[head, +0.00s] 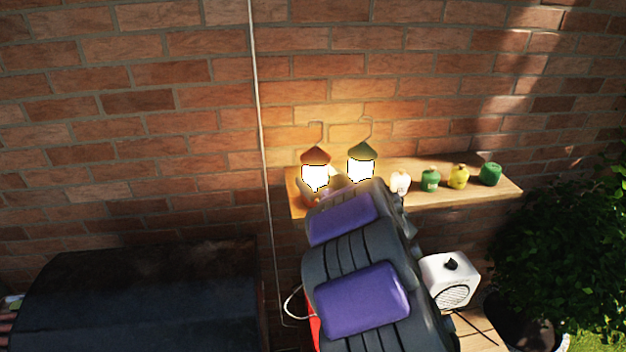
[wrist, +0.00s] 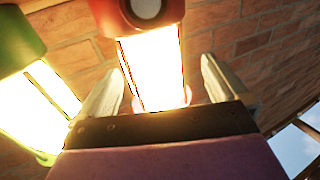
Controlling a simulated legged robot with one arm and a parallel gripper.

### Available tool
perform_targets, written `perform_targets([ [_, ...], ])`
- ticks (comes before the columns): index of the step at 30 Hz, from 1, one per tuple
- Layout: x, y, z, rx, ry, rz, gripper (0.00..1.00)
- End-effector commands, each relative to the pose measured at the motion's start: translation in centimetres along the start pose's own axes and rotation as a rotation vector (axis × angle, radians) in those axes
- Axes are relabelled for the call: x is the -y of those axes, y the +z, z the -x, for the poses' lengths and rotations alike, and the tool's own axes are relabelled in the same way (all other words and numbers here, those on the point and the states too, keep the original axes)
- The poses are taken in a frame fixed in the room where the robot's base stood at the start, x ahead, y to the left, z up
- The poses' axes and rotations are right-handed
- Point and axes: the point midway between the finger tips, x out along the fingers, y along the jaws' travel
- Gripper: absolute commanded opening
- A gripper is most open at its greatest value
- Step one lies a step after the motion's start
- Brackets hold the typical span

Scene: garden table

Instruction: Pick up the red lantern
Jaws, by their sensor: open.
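The red lantern (head: 316,155) stands lit at the left end of a wooden shelf (head: 455,195) against the brick wall. Its lower part is partly hidden by my arm in the head view. In the wrist view the red lantern (wrist: 152,70) shows its bright glass between the two fingers of my gripper (wrist: 161,65). The gripper is open, with a finger on each side of the lantern and visible gaps to both. A lit green lantern (head: 361,152) stands just right of the red one. In the wrist view the green lantern (wrist: 35,90) is at the left, outside the fingers.
Small white (head: 400,183), green (head: 430,179), yellow (head: 458,176) and dark green (head: 490,174) objects line the shelf to the right. A white box with a round grille (head: 450,280) sits lower down. A black covered shape (head: 140,300) is at left, a bush (head: 560,240) at right.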

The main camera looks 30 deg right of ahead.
Motion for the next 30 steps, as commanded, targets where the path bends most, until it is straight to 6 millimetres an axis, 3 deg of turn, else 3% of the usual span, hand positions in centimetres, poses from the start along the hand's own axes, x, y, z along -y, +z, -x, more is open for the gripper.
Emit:
perform_targets([
  [11, 0.0, -0.2, -4.5, -0.002, -0.003, 0.0, 1.0],
  [19, 0.2, -0.3, -4.9, -0.001, -0.001, 0.002, 1.0],
  [30, 0.0, -0.2, -4.8, -0.001, 0.0, 0.0, 0.65],
])
